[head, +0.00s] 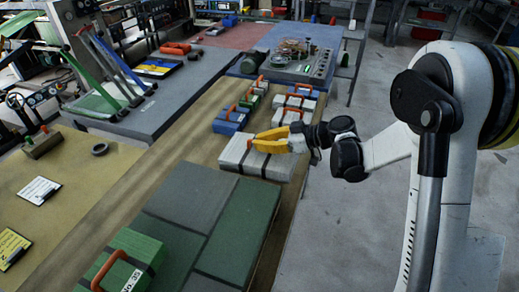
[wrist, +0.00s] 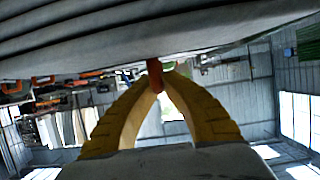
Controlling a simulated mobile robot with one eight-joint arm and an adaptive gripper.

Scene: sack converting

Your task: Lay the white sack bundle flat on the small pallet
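The white sack bundle (head: 253,157) is a pale grey-white block with dark straps, in the middle of the head view. My gripper (head: 272,141) has yellow fingers and reaches in from the right at its top. In the wrist view the fingers of my gripper (wrist: 158,76) close around a small red-orange handle (wrist: 154,72), with the layered pale sacks (wrist: 150,30) right beside it. The bundle looks level; I cannot tell whether it touches the surface below. I cannot clearly make out the small pallet.
Dark grey and green panels (head: 235,235) lie in front of the bundle. A green bundle (head: 132,260) with an orange handle sits at the lower left. Blue (head: 229,121) and white (head: 295,102) bundles stand behind. Clear floor (head: 345,230) lies right of the bench.

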